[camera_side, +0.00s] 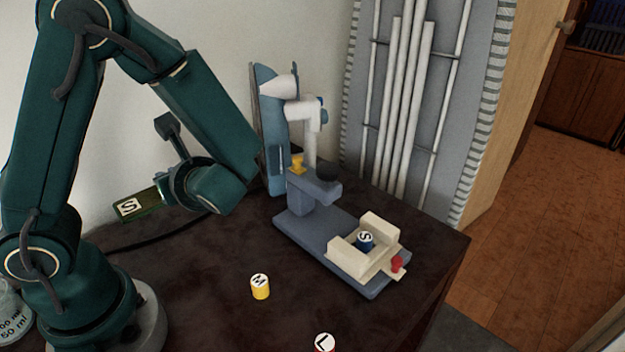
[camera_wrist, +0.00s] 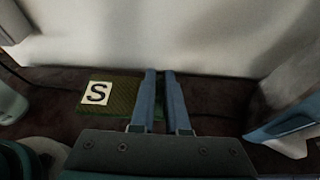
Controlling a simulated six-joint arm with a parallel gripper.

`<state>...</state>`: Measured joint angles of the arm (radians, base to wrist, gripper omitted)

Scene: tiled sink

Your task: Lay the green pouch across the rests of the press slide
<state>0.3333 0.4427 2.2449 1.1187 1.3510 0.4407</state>
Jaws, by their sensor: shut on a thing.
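The green pouch (camera_side: 150,197) with a white S label is held in the air left of the press in the side view. It shows in the wrist view (camera_wrist: 122,92) too, sticking out mostly to the left of the fingers. My gripper (camera_side: 168,192) is shut on its end; the fingers hide part of it in the wrist view (camera_wrist: 160,76). The cream press slide (camera_side: 387,270) sits at the front of the blue-grey press (camera_side: 305,238). Its two raised rests (camera_side: 349,262) stand apart, with a blue S-marked weight (camera_side: 366,241) between them.
A yellow M-marked weight (camera_side: 260,287) and an L-marked weight (camera_side: 325,343) stand on the dark counter (camera_side: 200,290). A red knob (camera_side: 397,264) is at the slide's front. A glass jar (camera_side: 14,312) is at the far left. The wall is close behind.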

